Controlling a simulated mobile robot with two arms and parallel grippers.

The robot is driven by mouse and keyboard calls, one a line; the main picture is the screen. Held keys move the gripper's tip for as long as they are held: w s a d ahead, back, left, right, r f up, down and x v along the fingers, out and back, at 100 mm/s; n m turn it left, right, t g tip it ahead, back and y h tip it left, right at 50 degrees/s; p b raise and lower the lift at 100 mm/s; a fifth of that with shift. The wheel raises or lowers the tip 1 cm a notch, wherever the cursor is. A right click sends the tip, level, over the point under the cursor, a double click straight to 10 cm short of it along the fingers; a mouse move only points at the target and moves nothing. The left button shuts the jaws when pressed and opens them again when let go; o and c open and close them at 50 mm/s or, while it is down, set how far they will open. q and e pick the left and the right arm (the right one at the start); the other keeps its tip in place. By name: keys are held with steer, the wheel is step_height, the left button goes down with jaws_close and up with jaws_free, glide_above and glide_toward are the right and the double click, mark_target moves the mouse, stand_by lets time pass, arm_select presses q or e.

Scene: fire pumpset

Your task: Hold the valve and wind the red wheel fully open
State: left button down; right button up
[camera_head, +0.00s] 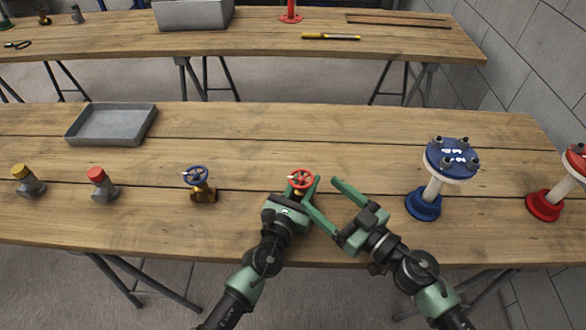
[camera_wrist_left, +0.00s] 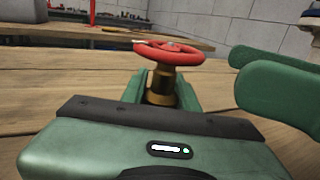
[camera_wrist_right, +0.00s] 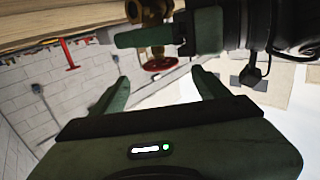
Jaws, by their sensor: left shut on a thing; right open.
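The valve with the red wheel (camera_head: 301,179) stands on the near table. In the left wrist view its red wheel (camera_wrist_left: 170,52) sits on top of a brass body (camera_wrist_left: 160,87). My left gripper (camera_head: 298,192) is shut on the brass body below the wheel; its fingers flank the body. My right gripper (camera_head: 325,200) is open and empty, just right of the valve, its fingers pointing up and left in the head view. In the right wrist view the picture is upside down; the red wheel (camera_wrist_right: 160,64) and brass body (camera_wrist_right: 148,12) show beyond my open right fingers (camera_wrist_right: 160,90).
A blue-wheeled valve (camera_head: 200,185) stands to the left, with red-capped (camera_head: 99,181) and yellow-capped (camera_head: 26,180) fittings further left. A grey tray (camera_head: 112,124) lies behind them. A blue flanged stand (camera_head: 440,175) and a red one (camera_head: 562,188) stand right. The table behind the valve is clear.

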mark_target(300, 178)
steer(key=x, duration=1.1)
steer(key=c, duration=1.4)
